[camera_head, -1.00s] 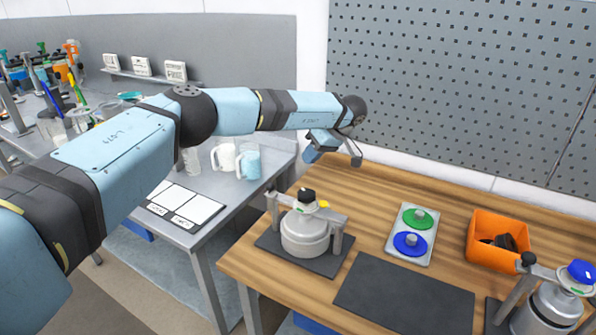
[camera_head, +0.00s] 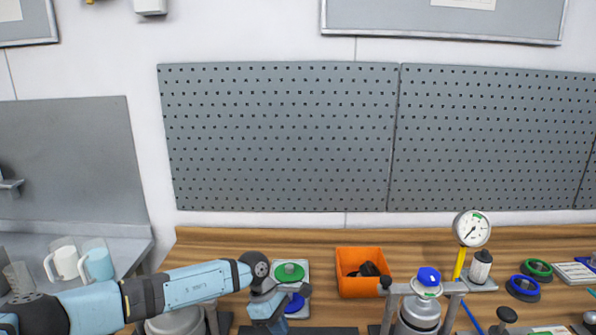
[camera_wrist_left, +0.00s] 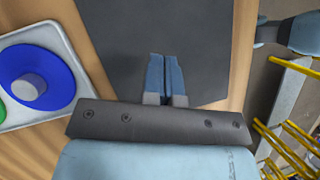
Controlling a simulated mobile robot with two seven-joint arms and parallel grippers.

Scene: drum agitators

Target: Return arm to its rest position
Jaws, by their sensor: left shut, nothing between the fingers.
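My left arm comes in from the left in the head view and reaches across the wooden bench. Its gripper (camera_head: 275,318) hangs downward at the lower middle, partly cut off by the frame. In the left wrist view my left gripper (camera_wrist_left: 167,72) has its two blue fingers together with nothing between them. It points down over a bare dark mat (camera_wrist_left: 200,45). A tray (camera_wrist_left: 90,110) with a blue knobbed disc (camera_wrist_left: 45,70) lies to its left there. My right arm's gripper does not show in the frames.
An orange bin (camera_head: 345,285) with dark items stands right of the green disc (camera_head: 289,272). A metal drum with a blue cap (camera_head: 428,277) is farther right, near a pressure gauge (camera_head: 472,228). Another drum (camera_head: 175,323) is partly hidden behind my arm. Pegboards line the wall.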

